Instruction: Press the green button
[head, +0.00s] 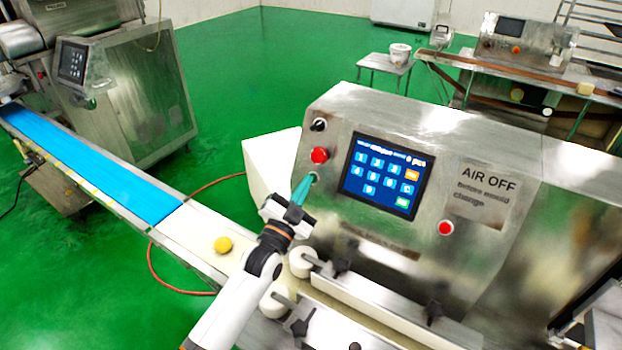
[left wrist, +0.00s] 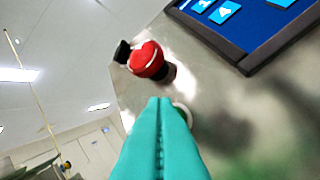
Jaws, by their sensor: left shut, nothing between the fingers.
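The steel machine's slanted panel (head: 345,220) faces me. My left gripper (head: 303,188) has teal fingers, shut and empty, with the tips at a small round button (head: 313,176) below a red button (head: 319,155). In the left wrist view the shut fingers (left wrist: 162,102) cover most of this button, leaving a pale ring edge (left wrist: 184,112); its green face is hidden. I cannot tell whether the tips touch it. The red button also shows in the left wrist view (left wrist: 148,62), above the fingertips. My right gripper is not in view.
A black knob (head: 318,125) sits above the red button. A touchscreen (head: 384,176) is to the right, with another red button (head: 446,228) beyond it. Below runs a conveyor (head: 185,232) with a yellow ball (head: 223,244). White rollers (head: 301,262) stand near my left arm.

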